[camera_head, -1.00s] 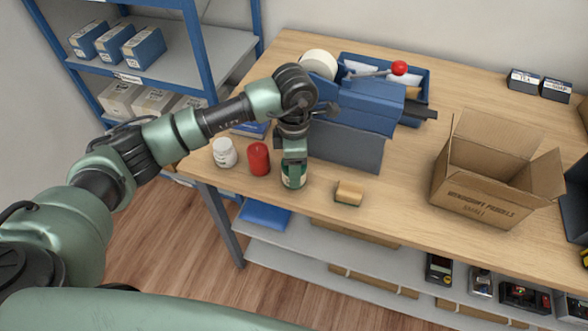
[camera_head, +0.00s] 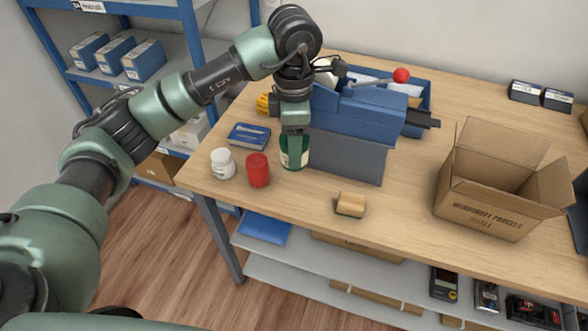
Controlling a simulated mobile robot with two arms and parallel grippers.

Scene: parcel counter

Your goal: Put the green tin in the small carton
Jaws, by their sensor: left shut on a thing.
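The green tin (camera_head: 294,152) is a dark green cylinder with a pale label, near the front left of the counter. My left gripper (camera_head: 295,130) points down and is shut on the upper part of the tin. The tin looks raised a little above the counter, in front of the grey and blue machine. The small carton (camera_head: 484,211) is an open brown cardboard box with raised flaps at the right side of the counter. Its inside shows only in part. My right gripper is not in view.
A red tin (camera_head: 258,170) and a white jar (camera_head: 223,163) stand just left of the green tin. A sponge (camera_head: 350,204) lies near the front edge. The blue tape machine (camera_head: 352,112) stands behind. Bare wooden counter (camera_head: 405,195) lies between sponge and carton.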

